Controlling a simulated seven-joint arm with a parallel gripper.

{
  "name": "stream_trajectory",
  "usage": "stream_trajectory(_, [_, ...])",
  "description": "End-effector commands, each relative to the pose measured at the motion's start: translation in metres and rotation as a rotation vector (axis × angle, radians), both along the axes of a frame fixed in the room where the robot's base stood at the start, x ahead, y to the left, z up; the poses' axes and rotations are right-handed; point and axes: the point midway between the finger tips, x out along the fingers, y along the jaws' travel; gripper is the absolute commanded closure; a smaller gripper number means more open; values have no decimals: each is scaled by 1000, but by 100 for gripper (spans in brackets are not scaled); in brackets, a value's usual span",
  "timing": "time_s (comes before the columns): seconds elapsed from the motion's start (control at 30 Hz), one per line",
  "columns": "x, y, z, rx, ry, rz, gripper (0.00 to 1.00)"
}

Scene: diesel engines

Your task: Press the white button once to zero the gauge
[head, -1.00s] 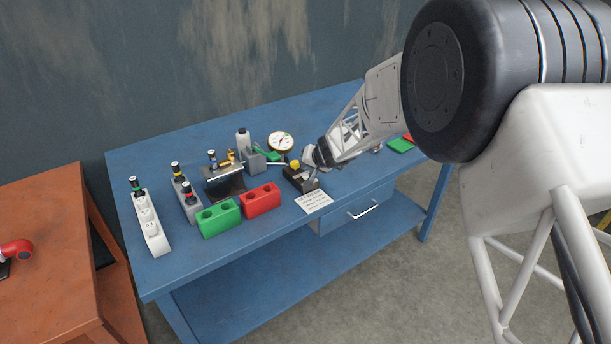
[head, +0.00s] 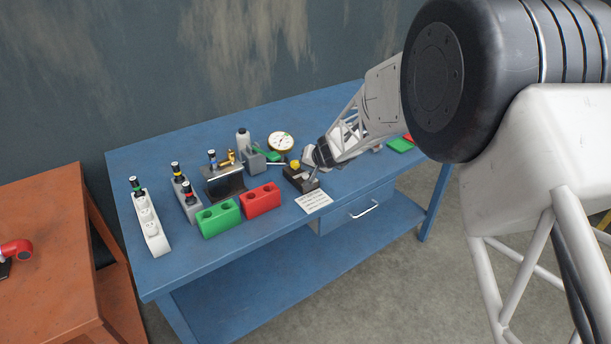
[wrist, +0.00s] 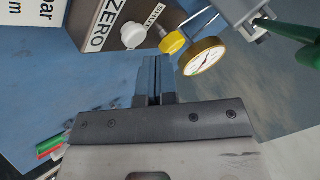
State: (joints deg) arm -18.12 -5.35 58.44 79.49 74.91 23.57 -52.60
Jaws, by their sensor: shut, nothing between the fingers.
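The white button (wrist: 133,36) is a round knob on the face of a dark box with a ZERO label (wrist: 103,38), seen in the wrist view. My gripper (wrist: 155,62) is shut and empty. Its fingertips are just short of the button and a little to its right in that view, apart from it in the picture. The gauge (wrist: 205,56) has a white dial and a brass rim, right of the fingertips. The button cannot be made out there.
A yellow knob (wrist: 172,43) sits close beside the white button. A green-handled device (head: 268,156) stands by the gauge. Green (head: 218,217) and red (head: 261,199) blocks are to the left on the blue bench (head: 190,250). A white card (head: 314,201) lies in front of the box.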

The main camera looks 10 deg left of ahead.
Motion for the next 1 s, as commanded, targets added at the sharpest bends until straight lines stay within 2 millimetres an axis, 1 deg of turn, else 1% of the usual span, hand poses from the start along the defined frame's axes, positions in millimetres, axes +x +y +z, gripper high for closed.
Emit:
stream_trajectory(0.5, [0,0,0,0,0,0,100])
stream_trajectory(1.0, [0,0,-8,0,0,0,100])
